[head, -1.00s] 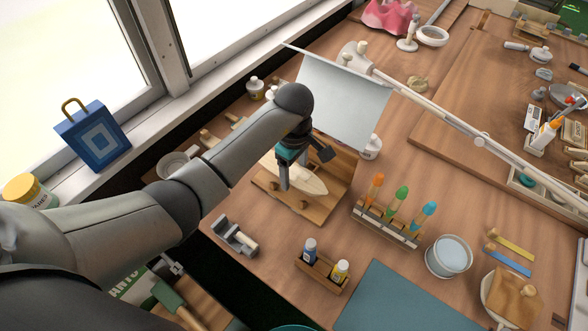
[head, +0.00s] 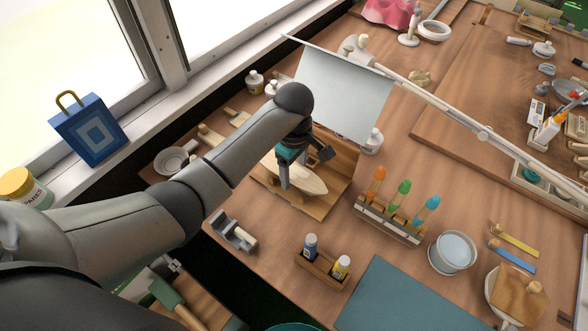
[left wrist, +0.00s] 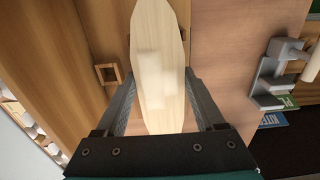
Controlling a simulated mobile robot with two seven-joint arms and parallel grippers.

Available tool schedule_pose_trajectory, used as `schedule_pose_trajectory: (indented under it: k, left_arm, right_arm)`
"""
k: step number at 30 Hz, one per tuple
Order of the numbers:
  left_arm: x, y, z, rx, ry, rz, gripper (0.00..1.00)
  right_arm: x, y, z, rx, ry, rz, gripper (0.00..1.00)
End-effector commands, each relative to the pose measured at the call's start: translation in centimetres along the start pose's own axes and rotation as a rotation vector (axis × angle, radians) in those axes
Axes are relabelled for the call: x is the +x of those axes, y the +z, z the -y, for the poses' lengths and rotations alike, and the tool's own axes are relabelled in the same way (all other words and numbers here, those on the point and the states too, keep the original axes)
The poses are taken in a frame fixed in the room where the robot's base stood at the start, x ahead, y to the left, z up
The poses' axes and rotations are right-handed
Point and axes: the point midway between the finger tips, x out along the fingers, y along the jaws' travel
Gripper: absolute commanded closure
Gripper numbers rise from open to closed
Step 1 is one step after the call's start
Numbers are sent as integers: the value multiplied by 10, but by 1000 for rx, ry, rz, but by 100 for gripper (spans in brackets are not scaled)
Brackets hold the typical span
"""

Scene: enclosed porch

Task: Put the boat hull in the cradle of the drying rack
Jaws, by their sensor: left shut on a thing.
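The boat hull (head: 308,183) is pale wood, long and pointed; in the left wrist view (left wrist: 158,32) it runs lengthwise between the fingers with a small block on its deck. My left gripper (head: 285,184) is shut on the hull; its fingers press the two sides in the left wrist view (left wrist: 160,88). The wooden drying rack (head: 318,208) lies under the hull, with a raised back board. A small wooden bracket (left wrist: 108,74) shows left of the hull. The cradle is mostly hidden by hull and arm, so I cannot tell whether the hull rests in it. My right gripper is out of view.
A pale tilted panel (head: 343,95) stands behind the rack. A holder with coloured-handled tools (head: 388,218) is to the right, a bottle tray (head: 323,268) in front, and a grey vise (head: 233,232) at the near left edge. A teal mat (head: 390,297) lies clear.

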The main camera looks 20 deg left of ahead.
Motion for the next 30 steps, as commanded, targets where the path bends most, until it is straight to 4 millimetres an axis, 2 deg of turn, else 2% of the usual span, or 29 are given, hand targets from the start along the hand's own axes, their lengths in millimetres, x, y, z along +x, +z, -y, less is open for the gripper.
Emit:
schedule_pose_trajectory:
  k: [19, 20, 27, 30]
  left_arm:
    - [10, -1, 0, -1, 0, -1, 86]
    - [10, -1, 0, -1, 1, -1, 26]
    - [9, 0, 0, 0, 0, 0, 0]
    - [9, 0, 0, 0, 0, 0, 0]
  right_arm:
    - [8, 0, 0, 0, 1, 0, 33]
    - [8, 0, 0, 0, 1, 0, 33]
    - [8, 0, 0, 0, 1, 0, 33]
    - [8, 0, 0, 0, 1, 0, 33]
